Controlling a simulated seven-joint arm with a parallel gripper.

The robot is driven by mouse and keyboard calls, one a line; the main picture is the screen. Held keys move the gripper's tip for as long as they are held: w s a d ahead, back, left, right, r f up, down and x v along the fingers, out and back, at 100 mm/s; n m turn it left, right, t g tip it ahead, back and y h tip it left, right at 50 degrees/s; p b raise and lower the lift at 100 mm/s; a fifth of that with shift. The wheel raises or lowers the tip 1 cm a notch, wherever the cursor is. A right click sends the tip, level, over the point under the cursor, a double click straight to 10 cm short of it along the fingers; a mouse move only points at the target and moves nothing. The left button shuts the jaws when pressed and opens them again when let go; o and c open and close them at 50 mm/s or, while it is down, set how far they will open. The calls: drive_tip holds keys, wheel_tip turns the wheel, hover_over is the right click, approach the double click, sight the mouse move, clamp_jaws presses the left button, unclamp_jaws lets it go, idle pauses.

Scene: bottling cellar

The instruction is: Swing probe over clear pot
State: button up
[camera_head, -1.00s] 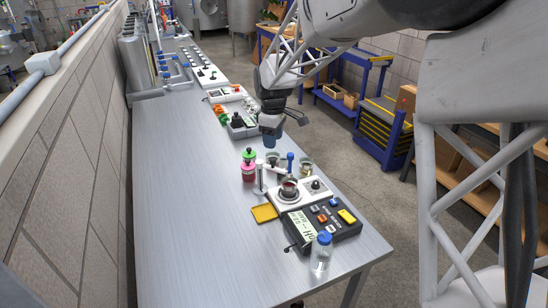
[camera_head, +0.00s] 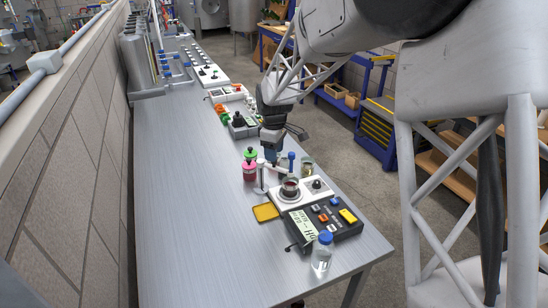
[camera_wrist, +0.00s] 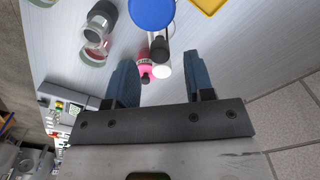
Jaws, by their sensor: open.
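My gripper (camera_head: 272,152) is open and empty, its two blue fingers pointing down over the bench; they also show in the wrist view (camera_wrist: 158,60). A blue-knobbed upright (camera_head: 291,158) stands just right of the fingers; its round blue top (camera_wrist: 152,12) is ahead of the finger gap in the wrist view. A slim white stand (camera_head: 260,178) is in front of the fingers. A pot with dark red contents (camera_head: 290,187) sits on the white stirrer base. A small glass pot (camera_head: 308,164) stands behind it. The probe tip is hidden or too small to tell.
A yellow tray (camera_head: 266,212), a pH meter (camera_head: 322,222) and a blue-capped clear bottle (camera_head: 322,252) are nearer. The bench's left side (camera_head: 185,220) is clear.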

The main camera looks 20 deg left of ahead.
sight(273, 164)
drive_tip(key=shift+f, duration=1.35)
drive_tip(key=shift+c, duration=0.5)
clamp_jaws()
